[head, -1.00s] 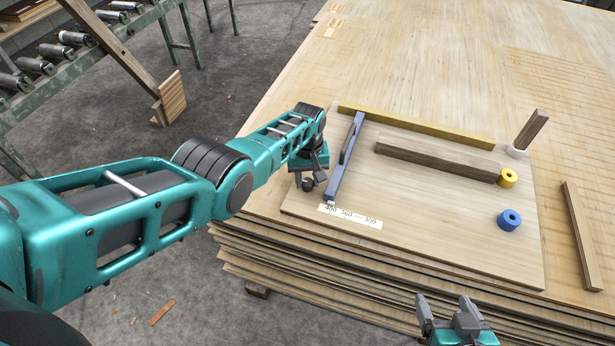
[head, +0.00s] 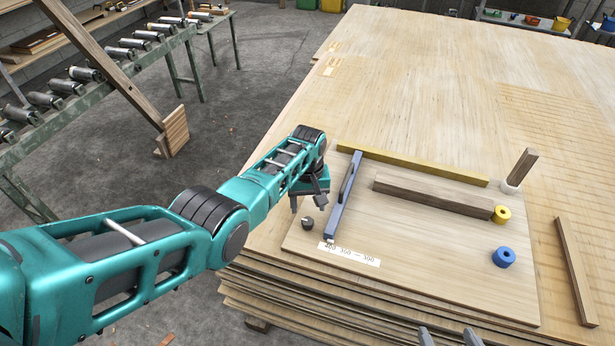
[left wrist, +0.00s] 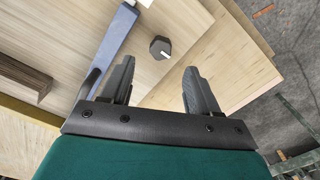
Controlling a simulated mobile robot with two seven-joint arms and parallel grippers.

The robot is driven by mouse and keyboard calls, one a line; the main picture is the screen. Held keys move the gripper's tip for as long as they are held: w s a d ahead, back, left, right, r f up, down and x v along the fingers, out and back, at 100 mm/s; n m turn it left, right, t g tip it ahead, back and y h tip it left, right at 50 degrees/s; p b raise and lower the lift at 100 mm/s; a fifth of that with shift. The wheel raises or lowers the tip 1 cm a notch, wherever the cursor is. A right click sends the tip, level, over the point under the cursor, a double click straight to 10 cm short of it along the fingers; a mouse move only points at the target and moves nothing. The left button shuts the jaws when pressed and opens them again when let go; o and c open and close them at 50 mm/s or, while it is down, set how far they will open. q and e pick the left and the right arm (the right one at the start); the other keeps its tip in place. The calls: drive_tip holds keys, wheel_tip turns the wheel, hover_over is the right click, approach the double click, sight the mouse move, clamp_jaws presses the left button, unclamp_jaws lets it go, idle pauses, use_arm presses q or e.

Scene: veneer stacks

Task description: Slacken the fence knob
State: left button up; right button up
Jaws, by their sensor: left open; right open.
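The dark fence knob (head: 307,223) stands on the light board, just left of the blue-grey fence bar (head: 343,205). In the left wrist view the knob (left wrist: 160,47) is a dark faceted cap with a white mark, and the fence (left wrist: 108,55) runs to its left. My left gripper (head: 308,204) is open, close above and behind the knob. In the left wrist view the knob shows beyond and between the open fingertips (left wrist: 160,66), apart from them. My right gripper (head: 447,337) is open at the bottom edge, mostly cut off.
The board carries a yellow strip (head: 410,166), a dark wood bar (head: 430,195), a yellow ring (head: 502,214), a blue ring (head: 504,257) and a printed scale strip (head: 349,254). A loose wood strip (head: 576,270) lies at right. A roller conveyor (head: 90,85) stands at left.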

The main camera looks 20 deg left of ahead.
use_arm(q)
wheel_tip(320, 180, up, 7)
idle(0.4)
drive_tip(key=shift+f, duration=0.15)
drive_tip(key=m+t, duration=0.1)
drive_tip(key=t, duration=0.2)
approach(307, 220)
drive_tip(key=f, duration=0.1)
drive_tip(key=s+a+f, duration=0.1)
drive_tip(key=f, duration=0.1)
drive_tip(key=shift+s+a+f, duration=0.2)
drive_tip(key=shift+s+f, duration=0.1)
drive_tip(key=s+a+f+m+t, duration=0.1)
drive_tip(key=s+f+m+t, duration=0.2)
drive_tip(key=s, duration=0.4)
drive_tip(key=s+r+m+t+h, duration=0.1)
drive_tip(key=s+r+t, duration=0.1)
drive_tip(key=s, duration=0.4)
drive_tip(key=s+r+m+t+h, duration=0.1)
drive_tip(key=s+r+m+t, duration=0.1)
drive_tip(key=s, duration=0.5)
drive_tip(key=shift+d+r+t, duration=0.3)
drive_tip(key=shift+r+t, duration=0.1)
drive_tip(key=shift+r, duration=0.35)
